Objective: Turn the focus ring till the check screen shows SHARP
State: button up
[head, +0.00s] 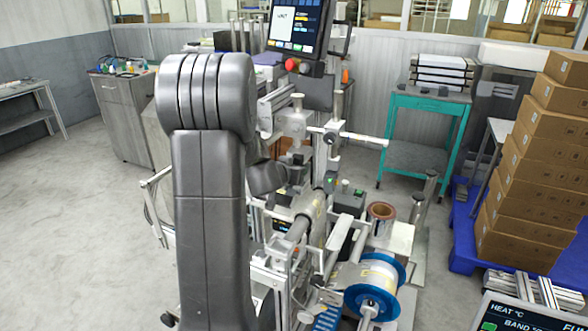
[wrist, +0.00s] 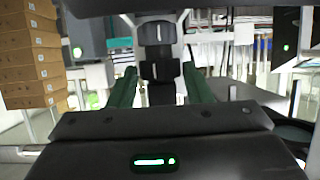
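In the wrist view, the dark body of my gripper (wrist: 160,88) fills the bottom, with a green light on it. Two dark green bars, which look like its fingers, stand apart. Between and beyond them is a black block-like part (wrist: 160,70) with a short white mark. It may be the focus ring, but I cannot be sure, and no contact is clear. In the head view my arm hides the gripper's fingertips. A screen (head: 297,25) stands atop the machine; its text is too small to read. I cannot tell whether it is the check screen.
The machine (head: 300,215) crowds the space right of my arm, with a blue-flanged reel (head: 374,285) in front. Stacked cartons (head: 545,165) stand at right, beside a teal cart (head: 425,130). Another screen (head: 520,318) shows HEAT at the lower right. The floor at left is clear.

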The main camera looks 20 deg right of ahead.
jog(key=shift+o, duration=1.3)
jog(key=shift+a, duration=0.1)
jog(key=p+v, duration=0.2)
jog(key=v, duration=1.1)
jog(key=shift+s+a, duration=0.25)
jog(key=shift+d, duration=0.15)
